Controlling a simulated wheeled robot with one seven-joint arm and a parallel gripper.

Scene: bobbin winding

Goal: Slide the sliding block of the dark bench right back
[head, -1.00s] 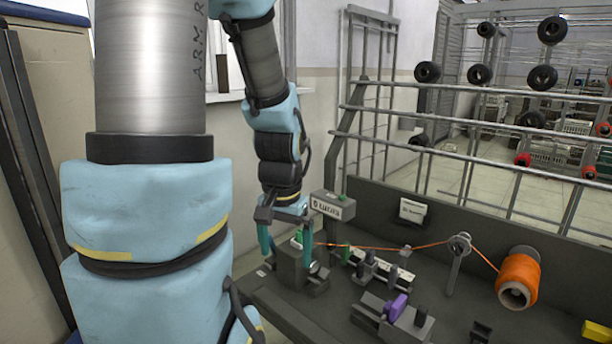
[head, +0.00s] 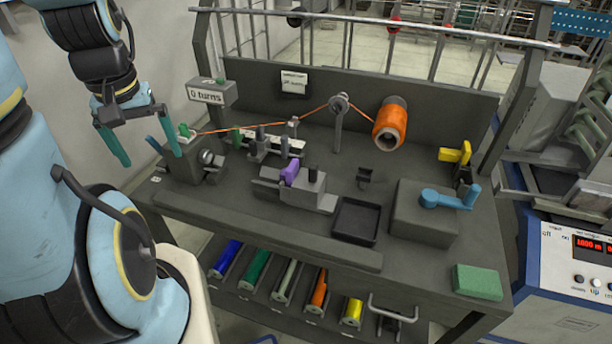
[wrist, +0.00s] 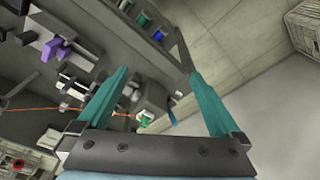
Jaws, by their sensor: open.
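The dark bench (head: 215,206) stands in front of me. On its middle is a grey block assembly (head: 318,198) with a purple piece (head: 289,172) and a dark upright knob (head: 313,174); which part slides is hard to tell. The purple piece (wrist: 52,49) also shows at the upper left of the wrist view. My gripper (head: 149,155) is open and empty, with teal fingers, in the air near the bench's left end. It is beside the winder block (head: 183,166), well left of the purple piece. The fingers (wrist: 157,74) also show spread in the wrist view.
An orange thread runs from an orange spool (head: 390,125) over a guide post (head: 339,125) to the winder. A black tray (head: 356,221), a grey box with a blue lever (head: 447,200) and a green pad (head: 477,282) lie to the right. Coloured spools fill the lower shelf.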

